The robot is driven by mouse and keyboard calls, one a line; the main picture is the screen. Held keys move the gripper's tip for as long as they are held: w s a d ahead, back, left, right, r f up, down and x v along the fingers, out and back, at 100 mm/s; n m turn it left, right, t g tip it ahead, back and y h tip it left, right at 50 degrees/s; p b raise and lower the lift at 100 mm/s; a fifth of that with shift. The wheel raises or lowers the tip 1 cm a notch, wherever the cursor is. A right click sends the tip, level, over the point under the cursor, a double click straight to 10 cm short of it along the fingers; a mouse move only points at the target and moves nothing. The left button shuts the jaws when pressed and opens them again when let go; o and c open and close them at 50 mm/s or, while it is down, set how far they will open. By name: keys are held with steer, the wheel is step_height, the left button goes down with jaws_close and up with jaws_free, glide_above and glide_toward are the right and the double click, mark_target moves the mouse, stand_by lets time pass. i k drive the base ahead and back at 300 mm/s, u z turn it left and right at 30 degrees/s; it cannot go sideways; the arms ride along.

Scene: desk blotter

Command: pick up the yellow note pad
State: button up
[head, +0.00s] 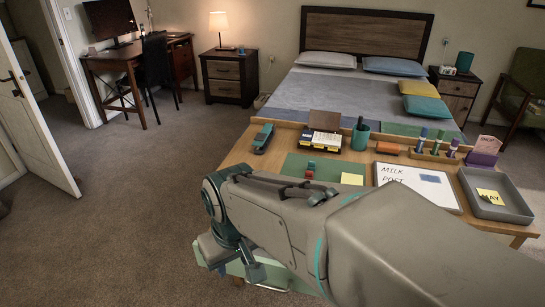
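The yellow note pad (352,179) lies on the right part of the green desk blotter (292,162), just beyond my arm. Its top and sides look clear, with my arm crossing the picture close in front of it. My gripper (248,268) hangs at the lower left, off the desk's near left side and apart from the pad. Its fingers are small and partly hidden, so I cannot tell whether they are open. A second yellow note with writing (488,196) lies in the grey tray (515,211) at the right.
A small red-and-green item (310,169) is left of the pad. A whiteboard with writing (412,181) lies right of it. A teal stapler-like item (263,138), a box (321,141), a teal cup (360,138) and marker holders (436,151) line the back. My arm hides the desk's front.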

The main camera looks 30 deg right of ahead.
mark_target(346, 178)
steer(key=u, duration=2.45)
steer(key=k, duration=1.7)
steer(key=z, duration=2.5)
steer(key=i, duration=0.5)
steer(key=z, duration=0.05)
